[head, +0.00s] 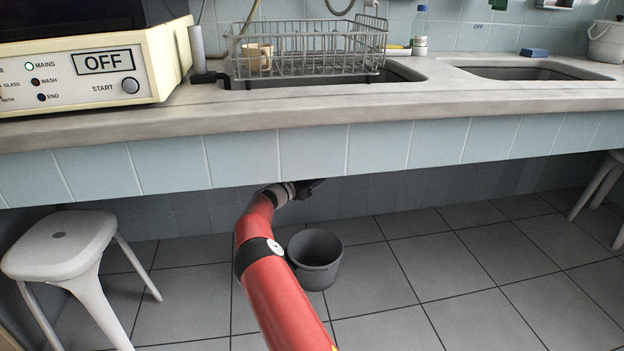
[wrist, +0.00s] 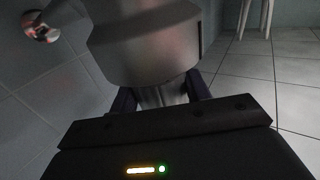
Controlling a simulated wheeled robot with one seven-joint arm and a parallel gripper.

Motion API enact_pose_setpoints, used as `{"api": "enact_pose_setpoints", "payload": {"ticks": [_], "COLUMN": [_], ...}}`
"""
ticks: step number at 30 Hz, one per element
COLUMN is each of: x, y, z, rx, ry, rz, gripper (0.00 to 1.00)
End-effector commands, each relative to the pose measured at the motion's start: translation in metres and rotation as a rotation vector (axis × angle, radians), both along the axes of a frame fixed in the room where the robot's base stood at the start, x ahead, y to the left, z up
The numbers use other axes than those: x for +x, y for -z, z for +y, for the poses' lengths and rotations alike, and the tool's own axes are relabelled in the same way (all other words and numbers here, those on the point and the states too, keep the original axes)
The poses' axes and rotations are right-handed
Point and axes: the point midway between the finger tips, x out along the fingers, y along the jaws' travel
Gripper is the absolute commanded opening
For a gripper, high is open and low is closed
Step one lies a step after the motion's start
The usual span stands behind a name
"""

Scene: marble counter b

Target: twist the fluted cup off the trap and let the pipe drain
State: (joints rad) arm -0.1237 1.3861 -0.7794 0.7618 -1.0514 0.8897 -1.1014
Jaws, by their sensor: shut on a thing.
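In the wrist view, my gripper (wrist: 160,88) is shut on the fluted cup (wrist: 163,96), with one dark finger on each side of its ribbed wall. The wide grey trap body (wrist: 145,42) adjoins the cup and hides part of it and the fingertips. I cannot tell how far the cup is threaded on. In the head view, my gripper (head: 310,187) is a dark shape under the counter's front edge, and the cup and trap are hidden behind the counter front. A grey bucket (head: 315,262) stands on the floor below and slightly right of my gripper. No water shows.
A pipe meets the wall at a round flange (wrist: 41,27). The tiled counter front (head: 370,150) hangs low over my arm. A white stool (head: 62,245) stands at the left, another (head: 597,185) at the far right. The floor right of the bucket is clear.

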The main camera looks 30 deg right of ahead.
Motion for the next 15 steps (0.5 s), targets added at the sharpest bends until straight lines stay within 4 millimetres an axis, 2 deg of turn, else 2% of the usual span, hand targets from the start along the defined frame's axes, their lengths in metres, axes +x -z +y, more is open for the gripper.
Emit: {"api": "enact_pose_setpoints", "payload": {"ticks": [15], "x": [0.0010], "y": [0.0018], "z": [0.0004], "rx": [-0.002], "ry": [0.077], "rz": [-0.002], "gripper": [0.20]}}
